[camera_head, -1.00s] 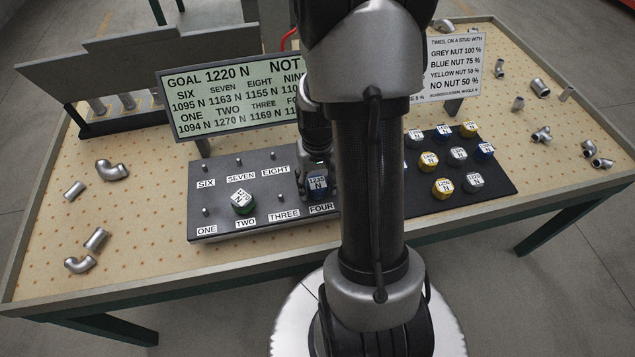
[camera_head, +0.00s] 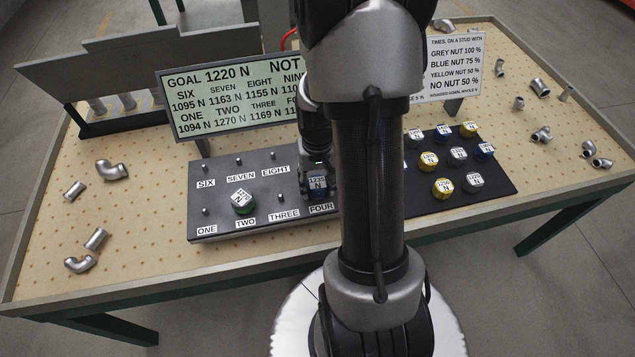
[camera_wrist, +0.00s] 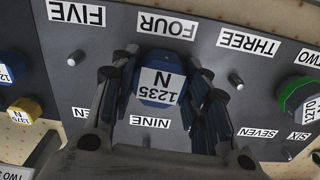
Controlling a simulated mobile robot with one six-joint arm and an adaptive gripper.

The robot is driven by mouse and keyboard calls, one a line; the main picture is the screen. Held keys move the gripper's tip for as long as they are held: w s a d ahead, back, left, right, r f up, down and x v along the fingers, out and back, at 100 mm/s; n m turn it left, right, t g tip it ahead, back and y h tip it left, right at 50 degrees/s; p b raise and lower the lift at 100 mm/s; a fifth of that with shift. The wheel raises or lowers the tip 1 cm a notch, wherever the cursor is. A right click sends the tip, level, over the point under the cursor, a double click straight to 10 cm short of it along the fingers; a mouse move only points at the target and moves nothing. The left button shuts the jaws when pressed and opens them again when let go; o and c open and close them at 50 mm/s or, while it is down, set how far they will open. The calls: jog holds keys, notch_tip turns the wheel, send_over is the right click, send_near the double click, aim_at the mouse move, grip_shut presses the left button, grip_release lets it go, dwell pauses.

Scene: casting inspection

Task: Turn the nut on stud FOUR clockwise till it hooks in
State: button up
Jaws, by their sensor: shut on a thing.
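The blue nut (camera_head: 318,186), marked 1235 N, sits at stud FOUR, right above the FOUR label (camera_head: 321,208) in the head view. In the wrist view the blue nut (camera_wrist: 159,80) is between my fingers, next to the upside-down FOUR label (camera_wrist: 167,26). My gripper (camera_wrist: 163,92) is shut on this nut from both sides. In the head view my gripper (camera_head: 318,172) is partly hidden by my own arm. The stud under the nut is hidden, so I cannot tell how far the nut is engaged.
A green nut (camera_head: 242,201) sits on stud TWO. Bare studs stand at SIX, SEVEN, EIGHT and ONE. The goal board (camera_head: 230,88) stands behind. A dark tray (camera_head: 505,187) at right holds several blue, yellow and grey nuts. Pipe fittings lie at both table sides.

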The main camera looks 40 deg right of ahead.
jog(key=m, duration=0.4)
jog(key=shift+m, duration=0.4)
jog(key=m, duration=0.4)
jog(key=o, duration=1.1)
jog(key=shift+o, duration=0.6)
jog(key=shift+o, duration=1.4)
jog(key=shift+p, duration=0.3)
jog(key=shift+r+p, duration=2.8)
jog(key=shift+r, duration=0.7)
